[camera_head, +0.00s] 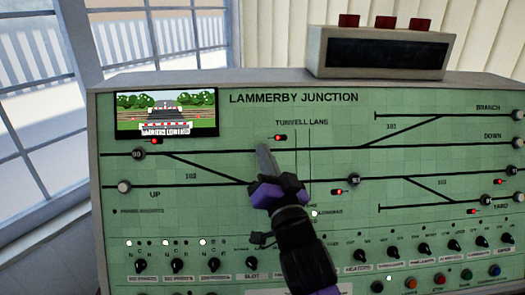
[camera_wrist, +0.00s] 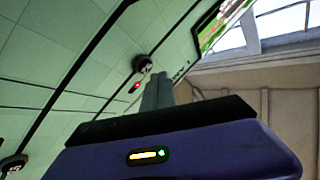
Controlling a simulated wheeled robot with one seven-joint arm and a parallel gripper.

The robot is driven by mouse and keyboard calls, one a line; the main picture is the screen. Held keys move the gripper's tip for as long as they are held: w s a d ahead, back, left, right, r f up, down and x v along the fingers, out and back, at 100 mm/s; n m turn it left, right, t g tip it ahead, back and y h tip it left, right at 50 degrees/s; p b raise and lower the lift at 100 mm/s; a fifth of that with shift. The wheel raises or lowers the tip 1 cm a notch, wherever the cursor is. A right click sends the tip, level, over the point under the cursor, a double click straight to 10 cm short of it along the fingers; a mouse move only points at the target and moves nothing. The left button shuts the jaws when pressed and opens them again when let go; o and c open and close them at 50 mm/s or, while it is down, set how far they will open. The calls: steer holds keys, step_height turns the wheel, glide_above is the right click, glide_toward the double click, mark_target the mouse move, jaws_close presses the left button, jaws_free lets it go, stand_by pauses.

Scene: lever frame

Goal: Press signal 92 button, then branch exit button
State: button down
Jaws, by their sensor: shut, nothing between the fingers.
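The green signal panel (camera_head: 235,125) is headed LAMMERBY JUNCTION. I cannot read which button is signal 92. A dark round numbered button (camera_head: 138,153) sits on the left of the upper line, and another (camera_head: 355,180) on the lower line right of centre. The branch exit button (camera_head: 517,115) is white, at the far right end of the BRANCH line. My gripper (camera_head: 264,150) is shut and empty in front of the panel's middle; contact is unclear. In the wrist view its fingers (camera_wrist: 157,90) point towards a round button (camera_wrist: 142,63) beside a red light (camera_wrist: 135,87).
White buttons (camera_head: 124,186) also end other lines. A row of black rotary knobs (camera_head: 212,265) and coloured push buttons (camera_head: 438,278) lies along the bottom. A small screen (camera_head: 167,114) is at upper left. A dark display box (camera_head: 380,52) with red tops stands on the panel.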

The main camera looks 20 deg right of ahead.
steer(key=shift+w+f, duration=0.1)
stand_by(0.3)
steer(key=shift+w+d+b, duration=0.15)
steer(key=shift+w+b, duration=0.1)
steer(key=shift+b, duration=0.05)
steer(key=shift+w+d+f+b, duration=0.15)
steer(key=shift+w+f+b, duration=0.15)
steer(key=shift+w, duration=0.05)
stand_by(0.8)
steer(key=shift+s, duration=0.1)
steer(key=shift+s+a+r, duration=0.3)
steer(key=shift+s+r, duration=0.1)
steer(key=shift+s, duration=0.25)
stand_by(0.3)
steer(key=shift+s+a+r+p, duration=0.15)
steer(key=shift+s+a+r, duration=0.2)
steer(key=shift+s, duration=0.35)
steer(key=shift+s+a+r+p, duration=0.1)
steer(key=shift+s+r+p, duration=0.1)
steer(key=shift+s+r, duration=0.4)
steer(key=shift+s+a+r+p, duration=0.15)
steer(key=shift+s+a+r, duration=0.1)
steer(key=shift+s, duration=0.55)
stand_by(0.9)
